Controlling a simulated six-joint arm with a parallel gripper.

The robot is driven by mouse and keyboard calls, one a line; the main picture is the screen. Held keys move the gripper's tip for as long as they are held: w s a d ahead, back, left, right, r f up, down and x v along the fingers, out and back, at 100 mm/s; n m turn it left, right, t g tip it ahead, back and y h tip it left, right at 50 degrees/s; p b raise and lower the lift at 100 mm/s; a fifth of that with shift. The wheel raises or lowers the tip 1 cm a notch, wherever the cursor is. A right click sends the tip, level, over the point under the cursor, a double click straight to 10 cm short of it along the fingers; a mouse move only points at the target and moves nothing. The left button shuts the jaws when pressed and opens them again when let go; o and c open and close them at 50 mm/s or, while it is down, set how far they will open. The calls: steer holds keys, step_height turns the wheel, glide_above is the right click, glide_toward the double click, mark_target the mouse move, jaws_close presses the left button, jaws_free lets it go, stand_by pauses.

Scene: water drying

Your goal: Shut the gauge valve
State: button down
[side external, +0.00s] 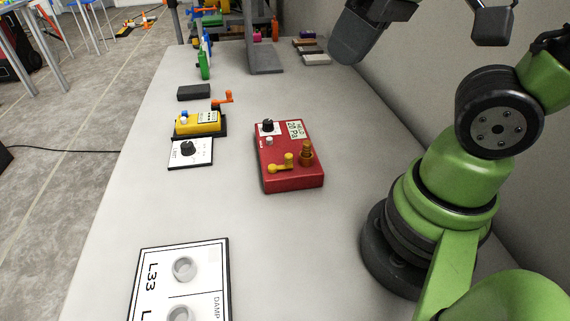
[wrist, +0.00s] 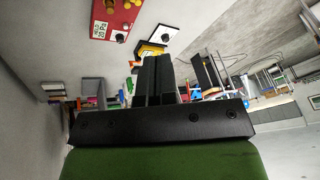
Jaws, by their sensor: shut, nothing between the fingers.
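The red gauge box (side external: 290,176) lies flat on the white table in the middle of the side view. It has a small display, a black knob, a yellow valve handle (side external: 281,164) and a brass-coloured fitting (side external: 306,152). In the wrist view the red box (wrist: 112,30) is at the top edge, and its yellow parts are partly cut off. My gripper (wrist: 154,62) is shut and empty in the wrist view, apart from the box. I cannot make out its fingertips in the side view; dark parts of my arm hang at its upper right.
A yellow device (side external: 199,122) with an orange crank (side external: 223,98) and a white knob panel (side external: 190,153) stand left of the red box. A white board with round cups (side external: 206,256) lies nearer the camera. A wall runs along the right side. The table between box and board is clear.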

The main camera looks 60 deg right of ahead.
mark_target(288, 161)
steer(key=w+a+f+n+h, duration=0.1)
steer(key=a+f+n+h, duration=0.2)
steer(key=f+n+h, duration=0.2)
steer(key=w+a+f+n+h, duration=0.1)
steer(key=a+f+n+h, duration=0.3)
steer(key=f+n, duration=0.5)
steer(key=w+a+f+n+t+h, duration=0.1)
steer(key=a+f+n+h, duration=0.3)
steer(key=n, duration=0.5)
step_height(288, 161, down, 3)
steer(key=shift+w+f+n+h, duration=0.2)
steer(key=shift+w+n+h, duration=0.3)
steer(key=shift+h, duration=0.5)
steer(key=shift+w+d, duration=0.1)
steer(key=shift+w, duration=0.05)
steer(key=x, duration=1.2)
steer(key=shift+w+d+r, duration=0.15)
steer(key=shift+d+r, duration=0.15)
steer(key=shift+d, duration=0.05)
steer(key=shift+w+d, duration=0.2)
steer(key=shift+d, duration=0.3)
